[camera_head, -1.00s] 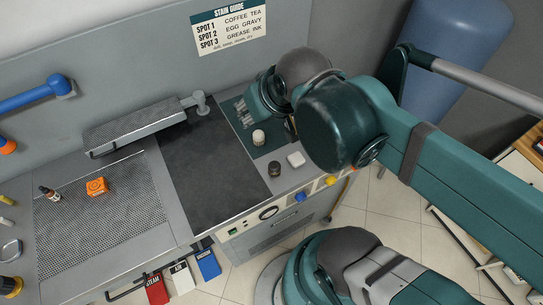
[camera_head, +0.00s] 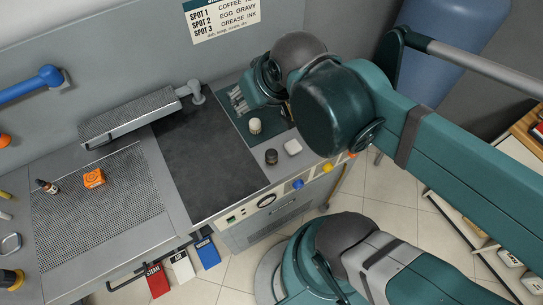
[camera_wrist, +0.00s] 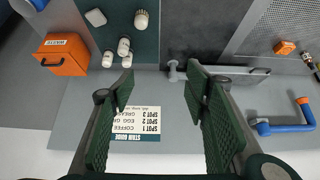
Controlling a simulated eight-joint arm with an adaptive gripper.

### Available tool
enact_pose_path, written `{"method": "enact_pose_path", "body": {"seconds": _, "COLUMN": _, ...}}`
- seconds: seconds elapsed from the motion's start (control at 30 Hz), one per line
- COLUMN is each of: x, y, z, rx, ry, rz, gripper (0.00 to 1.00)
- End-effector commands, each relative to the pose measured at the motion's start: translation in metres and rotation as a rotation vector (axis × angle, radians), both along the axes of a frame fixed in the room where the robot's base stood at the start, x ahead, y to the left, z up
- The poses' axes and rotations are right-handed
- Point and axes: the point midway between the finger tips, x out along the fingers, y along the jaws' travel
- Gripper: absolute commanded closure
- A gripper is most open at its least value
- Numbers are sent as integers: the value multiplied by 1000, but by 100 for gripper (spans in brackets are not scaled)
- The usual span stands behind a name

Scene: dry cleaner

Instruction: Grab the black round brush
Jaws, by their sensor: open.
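A small dark round object (camera_head: 271,157), which looks like the black round brush, stands on the worktop near the front edge in the head view. It is just off the dark green mat (camera_head: 275,139), beside a white square block. The wrist view does not show it. My gripper (camera_wrist: 158,88) is open and empty in the wrist view, its two fingers spread wide with the wall sign between and below them. In the head view my gripper is above the back of the mat, farther back than the dark object, and partly hidden by my arm.
A cream round brush (camera_head: 255,125) stands on the mat, near the white block (camera_head: 292,147). Several small white objects (camera_wrist: 123,47) stand by an orange waste box (camera_wrist: 62,54). A perforated sleeve arm (camera_head: 130,117) sticks out at left. The dark panel (camera_head: 210,160) is clear.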

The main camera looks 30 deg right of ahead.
Motion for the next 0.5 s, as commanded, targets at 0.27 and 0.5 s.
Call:
{"method": "enact_pose_path", "body": {"seconds": 0.27, "x": 1, "y": -1, "z": -4, "rx": 10, "ry": 8, "rz": -16, "gripper": 54}}
{"method": "enact_pose_path", "body": {"seconds": 0.5, "x": 5, "y": -5, "z": -23, "rx": 67, "ry": 56, "rz": -112, "gripper": 54}}
